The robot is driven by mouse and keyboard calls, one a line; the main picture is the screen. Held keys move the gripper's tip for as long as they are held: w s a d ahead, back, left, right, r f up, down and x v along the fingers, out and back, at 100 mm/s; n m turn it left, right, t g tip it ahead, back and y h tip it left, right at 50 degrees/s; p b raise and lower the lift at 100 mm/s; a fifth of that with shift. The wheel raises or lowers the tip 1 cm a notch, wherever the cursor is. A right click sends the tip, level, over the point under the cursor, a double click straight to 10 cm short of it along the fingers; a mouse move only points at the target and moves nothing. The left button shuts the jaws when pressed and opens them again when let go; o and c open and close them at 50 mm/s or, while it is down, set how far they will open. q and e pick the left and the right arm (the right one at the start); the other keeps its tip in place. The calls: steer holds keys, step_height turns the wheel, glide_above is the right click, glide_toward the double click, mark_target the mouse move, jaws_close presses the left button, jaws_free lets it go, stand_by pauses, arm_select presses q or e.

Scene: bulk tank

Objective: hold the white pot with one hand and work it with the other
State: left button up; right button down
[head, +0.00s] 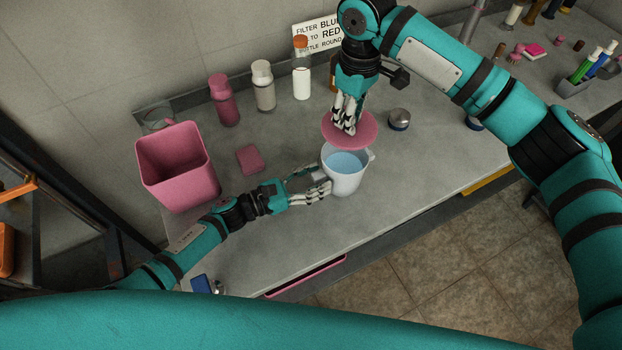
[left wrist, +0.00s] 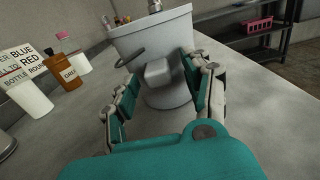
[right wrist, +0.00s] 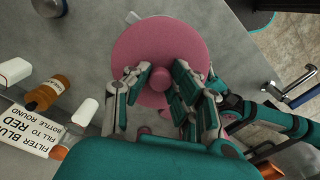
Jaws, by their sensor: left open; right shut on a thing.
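The white pot (head: 345,184) stands upright on the grey bench with its top uncovered and pale blue liquid (head: 345,162) inside. A round pink lid (head: 368,133) is above and slightly behind the pot, apart from its rim. My right gripper (head: 346,127) is shut on the lid's knob, which shows between the fingers in the right wrist view (right wrist: 160,77). My left gripper (head: 322,184) is open at the pot's left side. In the left wrist view its fingers lie either side of a pale block (left wrist: 160,72) on the pot; I cannot tell whether they touch it.
A pink bin (head: 178,168) and a pink sponge (head: 249,159) are at the left. Several bottles (head: 264,86) and a sign (head: 318,38) stand along the wall. A small metal-topped jar (head: 399,119) is right of the lid.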

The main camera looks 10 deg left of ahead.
mark_target(346, 154)
arm_select(q)
steer(key=shift+c, duration=0.4)
jaws_close()
arm_select(e)
steer(key=shift+f, duration=4.2)
steer(key=shift+f, duration=0.2)
steer(key=c, duration=0.6)
jaws_free()
